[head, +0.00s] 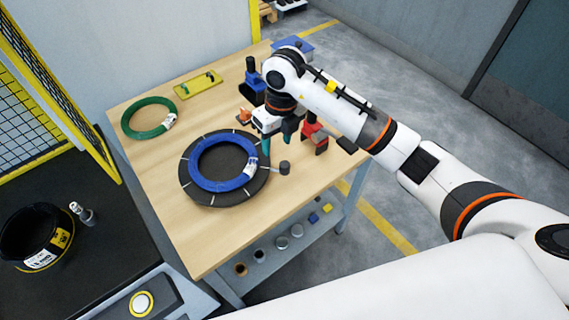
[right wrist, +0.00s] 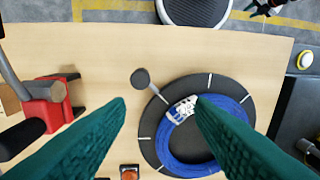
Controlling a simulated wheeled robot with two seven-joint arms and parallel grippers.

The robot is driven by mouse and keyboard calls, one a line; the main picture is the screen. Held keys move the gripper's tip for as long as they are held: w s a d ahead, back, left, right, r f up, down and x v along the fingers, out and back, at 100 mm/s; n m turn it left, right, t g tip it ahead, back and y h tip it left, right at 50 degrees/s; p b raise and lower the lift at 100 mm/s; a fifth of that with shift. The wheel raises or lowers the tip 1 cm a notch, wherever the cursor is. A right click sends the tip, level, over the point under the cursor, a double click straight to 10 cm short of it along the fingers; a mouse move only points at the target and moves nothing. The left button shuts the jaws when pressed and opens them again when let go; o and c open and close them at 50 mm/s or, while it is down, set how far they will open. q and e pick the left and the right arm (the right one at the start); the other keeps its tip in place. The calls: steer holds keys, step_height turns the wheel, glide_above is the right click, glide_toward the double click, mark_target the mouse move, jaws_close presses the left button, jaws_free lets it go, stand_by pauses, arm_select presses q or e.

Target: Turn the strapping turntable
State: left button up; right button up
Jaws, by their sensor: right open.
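The strapping turntable (head: 232,200) is a dark disc with white marks on the wooden table, and it also shows in the right wrist view (right wrist: 150,132). A dark round knob (head: 284,168) sticks out from its rim on a short arm. In the right wrist view the knob (right wrist: 140,78) appears between and beyond the fingertips. A blue coil (head: 222,187) with a white label lies flat on the disc. My right gripper (right wrist: 160,103) has green fingers, open and empty, above the table near the knob; it also shows in the head view (head: 276,143). My left gripper is out of view.
A red tool (head: 314,136) stands close to the right gripper, with a blue tool (head: 252,88) farther back. A green coil (head: 148,132) and yellow tray (head: 198,86) lie at the back left. Bare tabletop is free in front of the turntable.

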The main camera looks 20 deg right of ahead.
mark_target(285, 164)
steer(key=shift+h, duration=0.6)
steer(key=f+p, duration=0.1)
steer(key=f, duration=0.2)
steer(key=d+f+p, duration=0.1)
steer(key=f, duration=0.3)
steer(key=d+f+p, duration=0.1)
steer(key=f, duration=0.2)
steer(key=shift+w+f+p, duration=0.1)
steer(key=shift+f+p, duration=0.2)
steer(key=shift+p, duration=0.05)
steer(key=shift+f, duration=0.45)
steer(key=shift+c, duration=0.3)
jaws_close()
